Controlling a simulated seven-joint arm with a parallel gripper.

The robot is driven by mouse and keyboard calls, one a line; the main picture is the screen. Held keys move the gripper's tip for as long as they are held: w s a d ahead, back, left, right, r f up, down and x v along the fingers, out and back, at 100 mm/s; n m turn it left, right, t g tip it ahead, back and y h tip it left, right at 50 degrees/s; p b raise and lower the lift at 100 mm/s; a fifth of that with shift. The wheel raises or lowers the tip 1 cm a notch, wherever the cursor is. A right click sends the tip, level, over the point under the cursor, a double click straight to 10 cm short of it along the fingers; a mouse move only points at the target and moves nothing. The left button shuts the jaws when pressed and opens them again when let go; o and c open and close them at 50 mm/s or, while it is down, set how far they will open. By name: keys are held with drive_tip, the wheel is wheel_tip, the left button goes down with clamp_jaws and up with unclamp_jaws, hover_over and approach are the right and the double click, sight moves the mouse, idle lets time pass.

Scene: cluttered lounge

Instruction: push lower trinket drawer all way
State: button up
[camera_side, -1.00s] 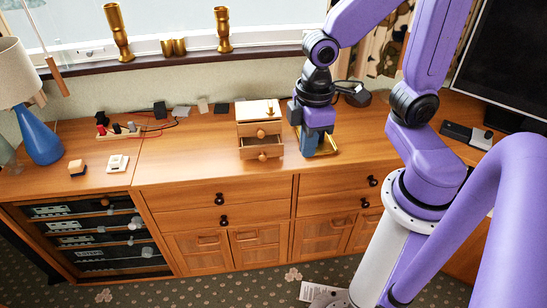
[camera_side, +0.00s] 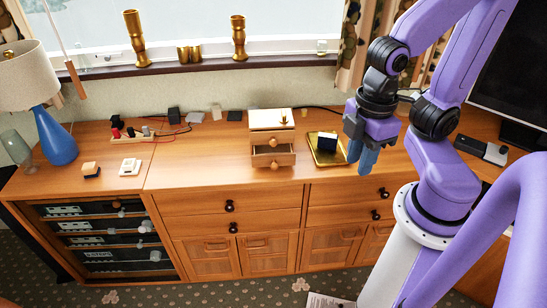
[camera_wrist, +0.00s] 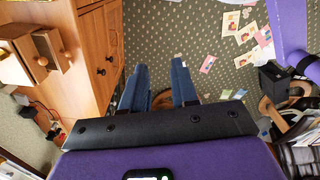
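A small wooden trinket chest (camera_side: 271,119) with a white top stands on the wooden sideboard. Its lower drawer (camera_side: 274,161) is pulled out, with its inside showing and a round knob on its front. Its upper drawer (camera_side: 270,139) looks closed. My gripper (camera_side: 364,160) is to the right of the chest, apart from it, with blue fingers pointing down. In the wrist view my gripper (camera_wrist: 158,85) has its fingers spread with nothing between them. The chest's lower drawer (camera_wrist: 51,47) also shows at the upper left there.
A gold tray (camera_side: 318,157) with a dark cube (camera_side: 327,141) lies between the chest and my gripper. The sideboard top (camera_side: 210,165) in front and left of the chest is mostly clear.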

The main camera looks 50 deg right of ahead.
drive_tip(key=o, duration=0.3)
drive_tip(key=shift+w+a+f, duration=0.1)
drive_tip(key=shift+w+f, duration=0.1)
drive_tip(key=shift+w, duration=0.05)
drive_tip(key=w+a+f+n+h, duration=0.2)
drive_tip(key=w+f+h, duration=0.4)
drive_tip(key=w, duration=0.1)
drive_tip(key=n+t+h, duration=0.7)
drive_tip(key=n+t, duration=0.5)
drive_tip(key=t, duration=0.1)
approach(275, 169)
drive_tip(key=x, duration=0.8)
drive_tip(key=shift+w+d+r, duration=0.1)
drive_tip(key=shift+w+d, duration=0.05)
drive_tip(key=shift+w, duration=0.05)
